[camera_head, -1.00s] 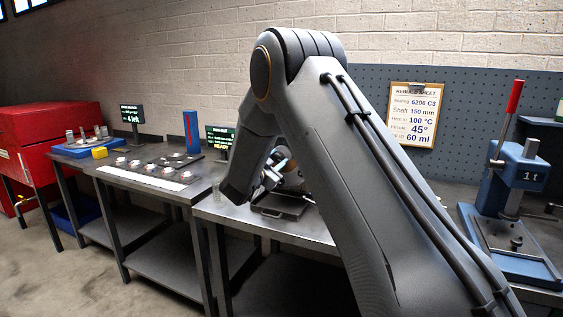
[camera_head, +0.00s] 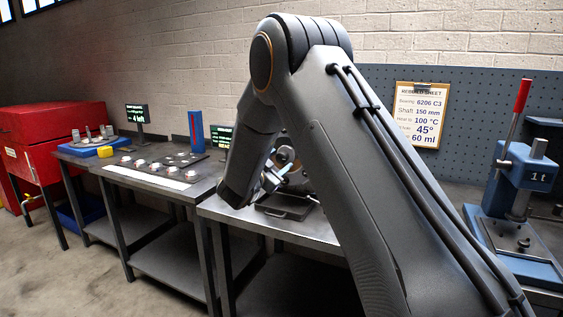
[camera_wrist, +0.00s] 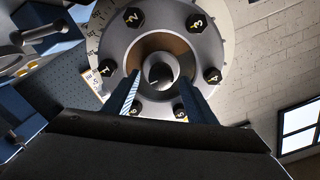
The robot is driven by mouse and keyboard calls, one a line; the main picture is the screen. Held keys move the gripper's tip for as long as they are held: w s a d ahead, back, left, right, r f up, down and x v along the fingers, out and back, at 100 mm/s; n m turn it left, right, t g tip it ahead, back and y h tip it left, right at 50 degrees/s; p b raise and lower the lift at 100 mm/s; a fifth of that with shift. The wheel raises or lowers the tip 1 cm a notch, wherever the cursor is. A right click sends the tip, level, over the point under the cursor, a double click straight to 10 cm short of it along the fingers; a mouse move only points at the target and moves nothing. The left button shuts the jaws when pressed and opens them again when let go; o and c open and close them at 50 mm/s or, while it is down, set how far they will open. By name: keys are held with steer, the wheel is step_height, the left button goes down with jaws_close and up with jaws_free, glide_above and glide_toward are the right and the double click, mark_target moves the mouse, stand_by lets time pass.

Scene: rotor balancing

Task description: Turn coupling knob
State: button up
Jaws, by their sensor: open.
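In the wrist view a grey round flange (camera_wrist: 205,38) with numbered black bolts fills the upper middle. At its centre is a brown recess with a round grey hub (camera_wrist: 160,58), which looks like the coupling knob. My gripper (camera_wrist: 160,80) is open, its two dark fingers on either side of the hub's lower part. I cannot tell whether they touch it. In the head view a round metal disc (camera_head: 286,154) shows behind my arm at the bench. My gripper is mostly hidden there by my arm.
A dark tray (camera_head: 285,207) lies on the metal bench (camera_head: 325,232) below the disc. A blue press (camera_head: 522,180) with a red lever stands at right. A bench with several small parts (camera_head: 160,164) and a red cabinet (camera_head: 40,135) are at left.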

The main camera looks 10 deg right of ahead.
steer(key=b+v, duration=0.1)
steer(key=v, duration=0.4)
steer(key=s+f+n+g+y, duration=0.3)
steer(key=s+f+n+y, duration=0.25)
steer(key=s, duration=0.35)
steer(key=s+f+n+g+y, duration=0.4)
steer(key=s+f+n+y, duration=0.15)
steer(key=s, duration=0.35)
steer(key=s+d+f+n+g, duration=0.1)
steer(key=s+g, duration=0.1)
steer(key=s, duration=0.6)
steer(key=s+d+f+n+g, duration=0.1)
steer(key=s+d+f+g, duration=0.1)
steer(key=s, duration=0.6)
steer(key=s+d+f+n+g, duration=0.1)
steer(key=s+d+g, duration=0.1)
steer(key=s, duration=0.6)
steer(key=shift+s+d+f+g, duration=0.25)
steer(key=shift+s+f+g, duration=0.1)
steer(key=shift+g, duration=0.25)
